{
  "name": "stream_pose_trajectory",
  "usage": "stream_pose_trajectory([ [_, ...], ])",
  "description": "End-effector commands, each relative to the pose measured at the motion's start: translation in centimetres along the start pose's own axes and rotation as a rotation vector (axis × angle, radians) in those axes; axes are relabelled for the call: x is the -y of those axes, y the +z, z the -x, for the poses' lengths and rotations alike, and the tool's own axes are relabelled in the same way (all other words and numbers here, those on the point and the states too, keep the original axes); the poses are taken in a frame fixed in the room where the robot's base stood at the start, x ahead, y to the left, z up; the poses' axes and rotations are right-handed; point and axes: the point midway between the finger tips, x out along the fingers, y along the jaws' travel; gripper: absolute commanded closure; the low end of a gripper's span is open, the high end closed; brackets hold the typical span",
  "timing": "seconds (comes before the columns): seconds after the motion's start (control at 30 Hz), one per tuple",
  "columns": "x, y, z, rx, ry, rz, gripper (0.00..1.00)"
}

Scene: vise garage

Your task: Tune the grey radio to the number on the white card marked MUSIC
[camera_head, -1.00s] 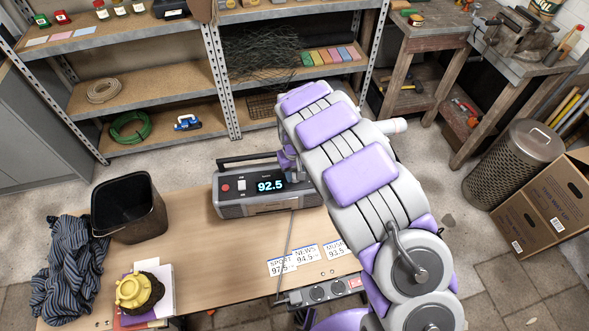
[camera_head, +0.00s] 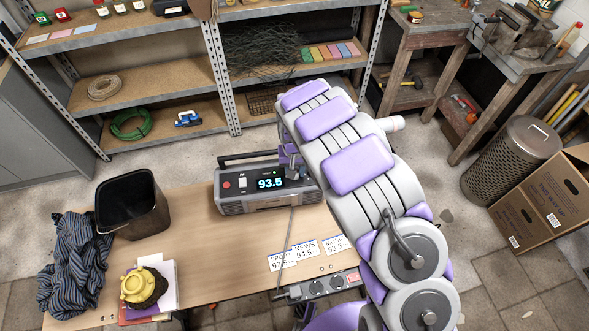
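The grey radio (camera_head: 240,205) stands on the wooden table, with a red button at its left and a lit display (camera_head: 270,183) reading 93.5. The white MUSIC card (camera_head: 338,245) lies on the table in front of the radio, partly covered by my arm; it seems to read 93.5. The NEWS card (camera_head: 305,250) reads 94.5 and the SPORT card (camera_head: 282,261) seems to read 97.5. My gripper (camera_head: 291,165) is at the radio's right part, mostly hidden behind my arm. Its fingers and any knob between them cannot be made out.
A black bin (camera_head: 133,206), a striped cloth (camera_head: 75,262) and a yellow object (camera_head: 138,287) on papers stand on the table's left. A power strip (camera_head: 318,287) is at the front edge. The table (camera_head: 205,265) is clear left of the cards.

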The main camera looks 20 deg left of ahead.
Motion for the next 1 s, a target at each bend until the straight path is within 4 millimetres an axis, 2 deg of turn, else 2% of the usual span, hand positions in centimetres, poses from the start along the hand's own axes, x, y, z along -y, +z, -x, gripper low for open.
stream_pose_trajectory([
  [0.03,0.1,0.0,0.0,-0.001,-0.001,0.000,0.95],
  [0.07,0.1,0.0,0.0,-0.001,-0.001,0.001,0.62],
  [0.3,0.0,0.0,0.0,0.000,0.000,0.001,0.39],
  [0.53,0.0,0.0,0.1,-0.001,-0.001,0.001,0.39],
  [0.67,0.0,0.0,0.9,-0.002,-0.001,0.001,0.39],
  [0.77,0.0,-0.1,2.4,-0.005,-0.001,0.001,0.39],
  [1.0,0.0,-0.2,7.6,-0.005,-0.001,0.001,0.39],
])
